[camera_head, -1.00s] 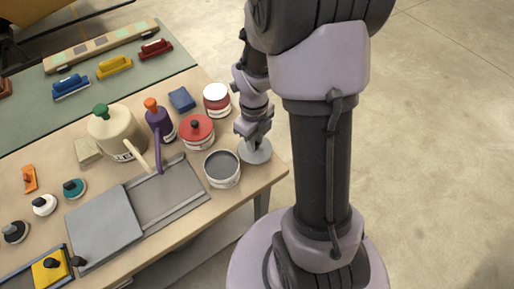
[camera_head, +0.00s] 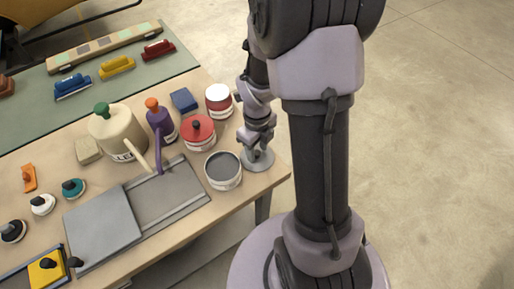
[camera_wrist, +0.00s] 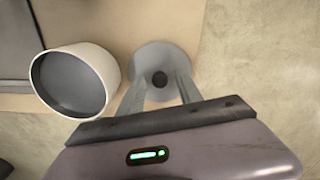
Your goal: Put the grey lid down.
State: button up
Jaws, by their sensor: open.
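The grey lid (camera_head: 259,160) is a round disc at the right end of the wooden table, to the right of an open white pot with grey inside (camera_head: 223,171). In the wrist view the lid (camera_wrist: 176,58) lies flat near the table's edge, with a dark knob (camera_wrist: 160,79) at its middle. My gripper (camera_wrist: 160,84) is directly above the lid. Its fingers stand apart on both sides of the knob, with gaps between. In the head view my gripper (camera_head: 258,147) partly covers the lid. The open pot (camera_wrist: 75,82) is beside it, not touching.
A red-lidded pot (camera_head: 198,132) and a white-and-red pot (camera_head: 218,99) stand behind the open pot. A grey sliding panel (camera_head: 103,228) lies to the left. The table edge is close on the lid's right, with bare floor beyond.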

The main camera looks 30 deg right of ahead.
aim_at(257, 152)
jog(key=s+a+r+n+t+p, duration=0.1)
jog(key=a+r+n+p, duration=0.3)
jog(key=r, duration=0.6)
jog(key=s+a+r+n+t, duration=0.1)
jog(key=a+r+n, duration=0.1)
jog(key=r+n, duration=0.65)
jog(key=s+a+r+n+t+y, duration=0.2)
jog(key=s+a+r+n, duration=0.6)
jog(key=n, duration=0.8)
notch_tip(257, 152, up, 2)
jog(key=shift+s+a+r+t, duration=0.15)
jog(key=shift+s+a+t, duration=0.15)
jog(key=shift+s+t, duration=0.5)
jog(key=shift+w, duration=0.1)
